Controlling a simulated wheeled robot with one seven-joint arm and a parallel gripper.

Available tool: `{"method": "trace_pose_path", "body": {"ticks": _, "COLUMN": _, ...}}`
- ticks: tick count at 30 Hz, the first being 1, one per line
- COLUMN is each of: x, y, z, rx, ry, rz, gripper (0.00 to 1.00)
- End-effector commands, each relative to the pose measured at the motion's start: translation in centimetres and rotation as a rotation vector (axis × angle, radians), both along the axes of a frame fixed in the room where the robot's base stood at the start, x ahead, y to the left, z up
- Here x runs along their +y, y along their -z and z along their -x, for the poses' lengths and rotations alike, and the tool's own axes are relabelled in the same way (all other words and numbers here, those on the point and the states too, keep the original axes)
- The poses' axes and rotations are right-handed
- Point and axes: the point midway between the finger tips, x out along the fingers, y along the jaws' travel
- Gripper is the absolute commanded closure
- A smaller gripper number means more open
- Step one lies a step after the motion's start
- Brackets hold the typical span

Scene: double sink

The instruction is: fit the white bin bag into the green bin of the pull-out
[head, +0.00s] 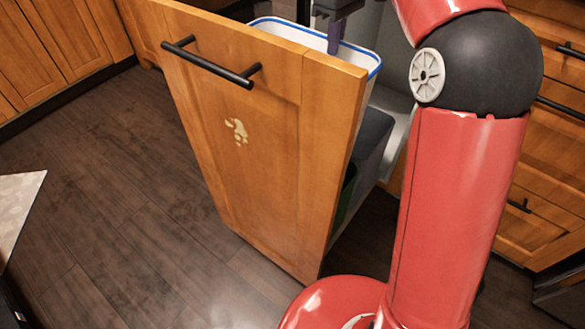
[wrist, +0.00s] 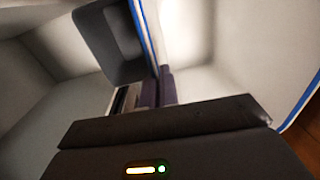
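The white bin bag (head: 290,30) has a blue rim and stands open behind the top of the pull-out front. Its white inside and blue rim fill the right of the wrist view (wrist: 215,55). My gripper (head: 334,48) reaches down at the bag's far rim. In the wrist view my fingers (wrist: 158,90) are close together, with the blue rim running down between them. A small green strip of the green bin (head: 347,192) shows low behind the front. The rest of that bin is hidden, so I cannot tell how the bag sits relative to it.
The wooden pull-out front (head: 245,165) stands open with a black handle (head: 212,64). A dark grey bin (head: 371,135) is behind it, also seen in the wrist view (wrist: 110,40). Drawers (head: 545,150) stand at the right.

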Motion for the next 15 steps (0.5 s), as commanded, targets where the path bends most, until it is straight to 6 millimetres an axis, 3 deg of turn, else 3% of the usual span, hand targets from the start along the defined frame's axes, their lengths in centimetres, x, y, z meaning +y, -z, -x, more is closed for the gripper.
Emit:
{"method": "trace_pose_path", "body": {"ticks": 5, "x": 0.4, "y": 3.2, "z": 0.2, "rx": 0.004, "ry": -0.021, "rz": 0.002, "gripper": 1.00}}
{"method": "trace_pose_path", "body": {"ticks": 15, "x": 0.3, "y": 12.4, "z": 0.2, "rx": 0.006, "ry": -0.018, "rz": 0.001, "gripper": 1.00}}
